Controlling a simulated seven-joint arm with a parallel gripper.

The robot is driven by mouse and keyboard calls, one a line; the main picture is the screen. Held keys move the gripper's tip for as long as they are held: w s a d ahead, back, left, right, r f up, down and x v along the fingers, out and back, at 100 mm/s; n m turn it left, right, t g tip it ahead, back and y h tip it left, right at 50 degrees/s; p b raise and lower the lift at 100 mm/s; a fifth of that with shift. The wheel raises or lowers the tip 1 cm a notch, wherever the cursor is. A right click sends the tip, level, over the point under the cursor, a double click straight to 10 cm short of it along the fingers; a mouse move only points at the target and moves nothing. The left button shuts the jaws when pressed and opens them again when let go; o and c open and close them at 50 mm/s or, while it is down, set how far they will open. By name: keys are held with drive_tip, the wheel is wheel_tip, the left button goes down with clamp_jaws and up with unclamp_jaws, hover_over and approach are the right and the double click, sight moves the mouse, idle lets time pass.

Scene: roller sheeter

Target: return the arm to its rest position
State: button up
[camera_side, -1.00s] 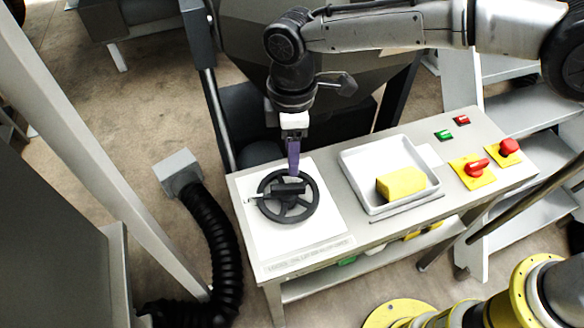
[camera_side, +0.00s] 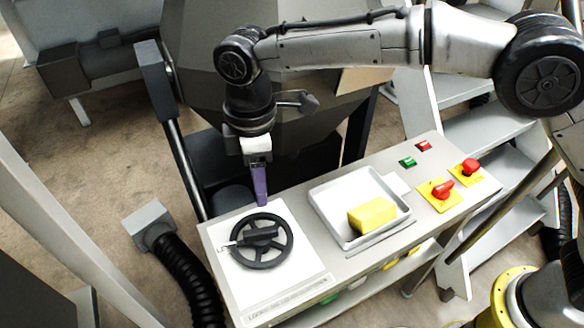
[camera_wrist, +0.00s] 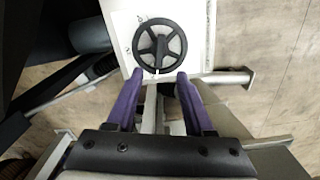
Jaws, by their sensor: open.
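My gripper (camera_side: 262,204) points down just behind the black handwheel (camera_side: 261,241) on the bench panel. In the wrist view my gripper (camera_wrist: 157,80) shows two purple fingers spread apart with nothing held between them. The handwheel (camera_wrist: 159,45) lies just beyond the fingertips in that view. In the side view the gripper sits above and behind the wheel's rim, and I cannot tell the exact gap there.
A white tray (camera_side: 328,204) with a yellow block (camera_side: 372,216) stands right of the wheel. Red switches on yellow plates (camera_side: 437,194) and small green (camera_side: 408,161) and red (camera_side: 424,145) buttons are farther right. A black hose (camera_side: 190,280) runs left of the bench (camera_side: 225,243).

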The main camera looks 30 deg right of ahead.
drive_tip(key=s+d+r+m+t, duration=0.1)
drive_tip(key=s+d+r+m, duration=0.1)
drive_tip(key=d+r, duration=0.35)
drive_tip(key=s+d+r+m+t+y, duration=0.1)
drive_tip(key=d+r+m, duration=0.1)
drive_tip(key=d, duration=0.6)
drive_tip(key=s+d+r+m, duration=0.2)
drive_tip(key=d+r+m, duration=0.15)
drive_tip(key=d, duration=0.35)
drive_tip(key=s+d+f+m+t, duration=0.1)
drive_tip(key=s+d+f+m, duration=0.1)
drive_tip(key=s+d+m, duration=0.2)
drive_tip(key=s+d+f+m+t+h, duration=0.1)
drive_tip(key=s+d+f+m+t, duration=0.1)
drive_tip(key=s+d, duration=0.9)
drive_tip(key=s+m, duration=0.1)
drive_tip(key=s, duration=0.2)
drive_tip(key=shift+m+t, duration=0.3)
drive_tip(key=shift+m, duration=0.05)
drive_tip(key=shift+d, duration=0.1)
